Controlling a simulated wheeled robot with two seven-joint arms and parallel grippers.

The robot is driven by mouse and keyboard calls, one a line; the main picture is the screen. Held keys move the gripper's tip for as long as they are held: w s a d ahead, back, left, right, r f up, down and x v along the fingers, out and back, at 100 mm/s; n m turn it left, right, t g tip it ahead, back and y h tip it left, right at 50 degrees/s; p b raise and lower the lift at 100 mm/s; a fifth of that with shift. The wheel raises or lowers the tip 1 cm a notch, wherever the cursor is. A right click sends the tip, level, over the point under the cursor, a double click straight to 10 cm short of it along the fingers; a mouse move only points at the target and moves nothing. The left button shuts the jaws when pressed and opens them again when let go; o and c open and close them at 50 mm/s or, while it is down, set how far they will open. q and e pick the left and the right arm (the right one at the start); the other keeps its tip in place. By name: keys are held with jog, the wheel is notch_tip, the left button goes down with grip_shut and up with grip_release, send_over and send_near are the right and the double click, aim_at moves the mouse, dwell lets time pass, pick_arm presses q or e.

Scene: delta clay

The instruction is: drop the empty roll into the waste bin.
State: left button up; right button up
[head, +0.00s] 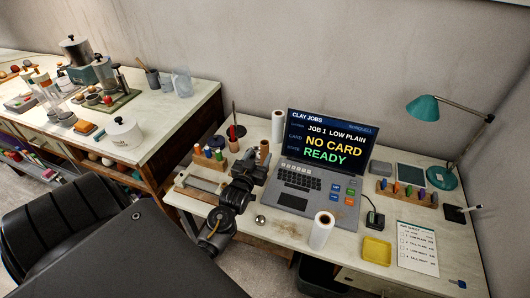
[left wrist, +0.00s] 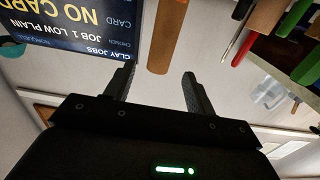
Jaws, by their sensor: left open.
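The empty roll (head: 264,150), a brown cardboard tube, stands upright on the desk left of the laptop. My left gripper (head: 258,167) is just in front of it, open and empty. In the left wrist view the roll (left wrist: 166,35) appears upside down, with one end between the two open fingertips (left wrist: 159,70). I cannot tell whether the fingers touch it. A dark bin (head: 318,275) shows partly below the desk's front edge, mostly hidden by the desk; it looks like the waste bin. My right gripper is not in view.
White rolls stand behind the laptop's left side (head: 278,126) and at its front (head: 321,230). The laptop (head: 308,190) is close on the right. A yellow tray (head: 376,250) lies front right.

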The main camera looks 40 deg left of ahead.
aim_at(263, 146)
pick_arm(q)
jog(key=shift+w+a, duration=0.2)
jog(key=shift+w, duration=0.3)
jog(key=shift+w+a+r, duration=0.1)
jog(key=shift+w+r, duration=0.05)
jog(key=shift+w, duration=0.1)
jog(key=x, duration=0.1)
jog(key=p+x, duration=0.1)
jog(key=x, duration=0.2)
jog(key=shift+w+f+p, duration=0.3)
grip_shut()
jog(key=shift+r, duration=0.1)
jog(key=shift+r, duration=0.6)
jog(key=s+d+r+b, duration=0.2)
jog(key=s+d+r, duration=0.2)
jog(key=s+r, duration=0.7)
jog(key=shift+s+r, duration=0.35)
jog(key=shift+s, duration=0.85)
jog(key=shift+d, duration=0.15)
